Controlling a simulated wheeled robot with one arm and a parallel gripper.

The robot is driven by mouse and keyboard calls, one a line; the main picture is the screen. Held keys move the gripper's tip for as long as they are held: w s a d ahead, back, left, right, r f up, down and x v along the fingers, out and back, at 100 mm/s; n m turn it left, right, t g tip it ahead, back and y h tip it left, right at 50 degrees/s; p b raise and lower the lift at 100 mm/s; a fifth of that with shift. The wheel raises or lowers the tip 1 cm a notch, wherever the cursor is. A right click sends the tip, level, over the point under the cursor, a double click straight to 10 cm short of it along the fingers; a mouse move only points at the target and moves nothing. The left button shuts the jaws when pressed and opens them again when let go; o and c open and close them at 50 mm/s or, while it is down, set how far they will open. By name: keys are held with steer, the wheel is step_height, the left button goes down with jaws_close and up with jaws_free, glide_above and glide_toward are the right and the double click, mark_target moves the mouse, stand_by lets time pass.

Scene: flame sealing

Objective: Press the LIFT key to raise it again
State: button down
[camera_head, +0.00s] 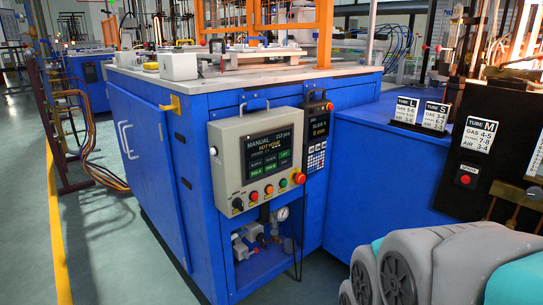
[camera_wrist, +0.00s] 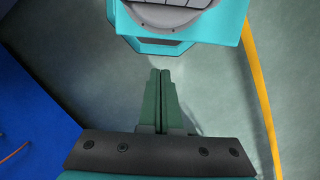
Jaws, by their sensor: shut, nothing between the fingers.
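The grey control box (camera_head: 232,181) is fixed to the front corner of the blue machine.
Several buttons and a red stop knob (camera_head: 299,178) are on the box below the screen. A dark keypad unit (camera_head: 317,130) is to its right. A low blue cabinet (camera_head: 390,145) and black panel (camera_head: 460,180) stand further right. Green floor (camera_head: 110,240) is open at left.

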mark_target(284, 154)
steer(key=w+d+r+n+t+h+b, duration=0.15)
steer(key=w+t, duration=0.35)
steer(key=w, duration=1)
steer(key=w+d+n+t+h+b, duration=0.1)
steer(key=w+d+t+b, duration=0.3)
steer(key=w, duration=1.1)
steer(key=w+a+r+n+t, duration=0.3)
steer(key=w+r+t, duration=0.8)
steer(key=w, duration=0.8)
step_height(284, 154, up, 4)
steer(key=shift+f+n+h+b, duration=0.1)
steer(key=shift+n+h+b, duration=0.3)
steer(key=shift+n, duration=0.75)
steer(key=shift+w, duration=0.15)
steer(key=shift+w+a+f+p, duration=0.1)
steer(key=shift+w+a, duration=0.75)
steer(key=shift+w, duration=0.3)
steer(key=shift+w+a+r+p, duration=0.1)
steer(key=shift+w+a, duration=0.8)
steer(key=shift+w, duration=0.3)
steer(key=shift+w+a+f+p, duration=0.1)
steer(key=shift+w+a, duration=0.75)
steer(key=shift+w, duration=0.3)
